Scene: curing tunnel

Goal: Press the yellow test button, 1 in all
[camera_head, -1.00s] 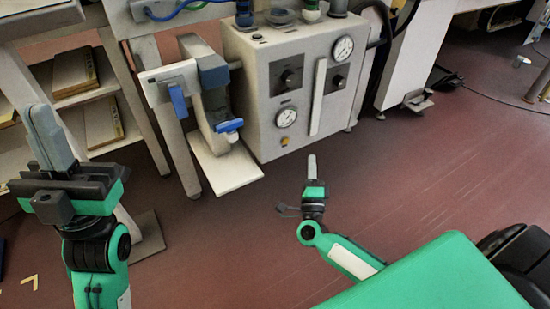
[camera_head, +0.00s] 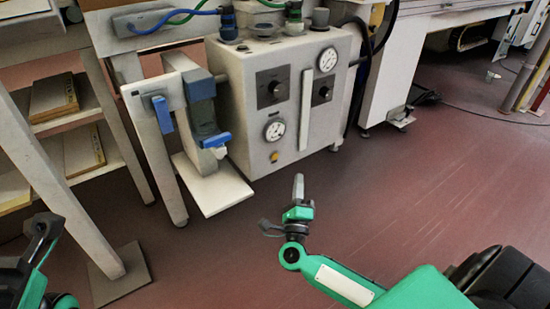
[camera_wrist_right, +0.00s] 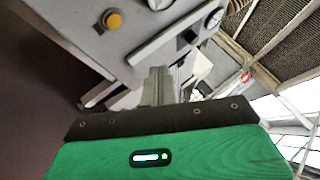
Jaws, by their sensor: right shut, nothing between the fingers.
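The yellow test button (camera_head: 274,157) sits low on the front of a grey control box (camera_head: 238,110). In the right wrist view the yellow button (camera_wrist_right: 113,20) shows as a round cap in a dark ring at the upper left. My right gripper (camera_head: 298,182) is shut and empty, pointing up, apart from the box and below and right of the button in the head view. Its fingers also show in the wrist view (camera_wrist_right: 158,78). My left gripper (camera_head: 42,232) is partly cut off at the lower left; its jaws are unclear.
The box front also carries gauges (camera_head: 275,130) and dark knobs. Left of it stands a bracket with a blue lever (camera_head: 162,114) and a blue clamp handle (camera_head: 216,140) above a pale plate (camera_head: 215,192). Shelves (camera_head: 60,100) stand at left. The floor right of my right gripper is clear.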

